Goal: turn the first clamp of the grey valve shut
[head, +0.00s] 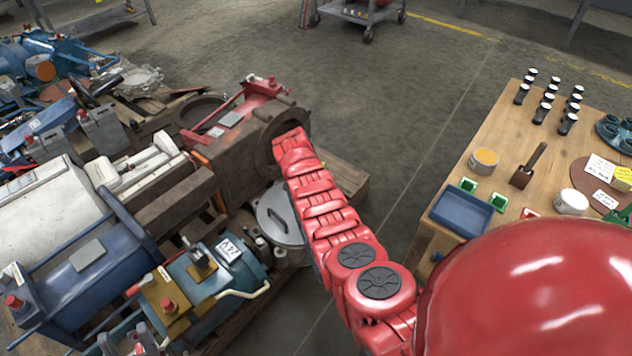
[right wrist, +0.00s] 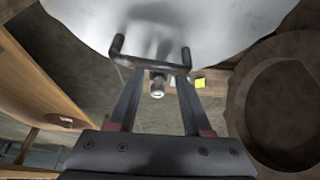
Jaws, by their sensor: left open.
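A round grey body with a dark handle, which looks like the grey valve (head: 268,222), sits at the pallet's right edge in the head view. My red arm crosses beside it and hides its right part. I cannot make out the left jaws clearly there. In the right wrist view, a pale grey round surface (right wrist: 225,25) fills the top, with a dark U-shaped handle (right wrist: 155,64) on it. My right gripper (right wrist: 158,82) has its two fingers apart, their tips close to that handle. I cannot tell whether they touch it. Which part is the first clamp is unclear.
A rusty flanged body (head: 235,160) stands just behind; its ring shows in the right wrist view (right wrist: 285,110). A teal valve (head: 225,280) and a blue one (head: 85,280) crowd the pallet. A wooden table (head: 480,140) stands right, with open floor between.

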